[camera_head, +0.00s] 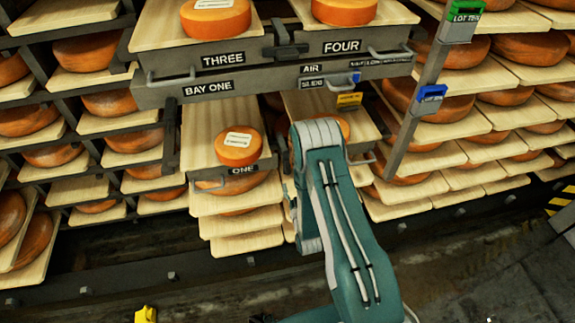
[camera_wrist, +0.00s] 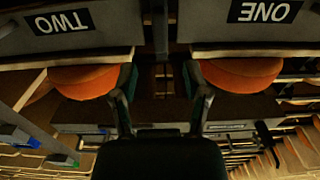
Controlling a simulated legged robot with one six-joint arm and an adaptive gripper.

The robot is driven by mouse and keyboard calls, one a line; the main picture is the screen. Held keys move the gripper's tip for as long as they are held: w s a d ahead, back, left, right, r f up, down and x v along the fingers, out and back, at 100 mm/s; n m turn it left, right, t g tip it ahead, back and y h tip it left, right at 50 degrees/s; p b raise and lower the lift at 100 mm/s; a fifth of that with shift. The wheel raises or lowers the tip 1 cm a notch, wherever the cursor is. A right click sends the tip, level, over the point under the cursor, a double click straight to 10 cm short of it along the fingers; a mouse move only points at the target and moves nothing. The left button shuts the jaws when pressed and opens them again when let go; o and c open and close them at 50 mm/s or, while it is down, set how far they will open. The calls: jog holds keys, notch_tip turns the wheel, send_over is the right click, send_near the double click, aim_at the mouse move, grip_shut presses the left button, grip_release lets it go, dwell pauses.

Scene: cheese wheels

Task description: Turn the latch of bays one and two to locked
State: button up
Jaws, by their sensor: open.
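Bay one's drawer front, labelled ONE (camera_head: 242,169), stands below the upper drawers, with a cheese wheel (camera_head: 238,147) on its board. In the wrist view, which is upside down, plates ONE (camera_wrist: 264,11) and TWO (camera_wrist: 59,22) sit either side of a narrow gap. A dark upright piece (camera_wrist: 160,35) shows in that gap; I cannot tell whether it is the latch or how it is turned. My gripper (camera_wrist: 160,95) is open, its two fingers apart and nothing seen between them, facing the gap. In the head view my teal arm hides the gripper and bay two's front.
Above are drawers THREE (camera_head: 223,59) and FOUR (camera_head: 342,46) with a dark latch piece (camera_head: 287,42) between them. A post (camera_head: 415,105) with green and blue tags stands right. Cheese racks flank both sides.

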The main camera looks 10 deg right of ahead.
aim_at(289, 171)
jog(key=w, duration=0.9)
jog(key=shift+w, duration=0.15)
grip_shut()
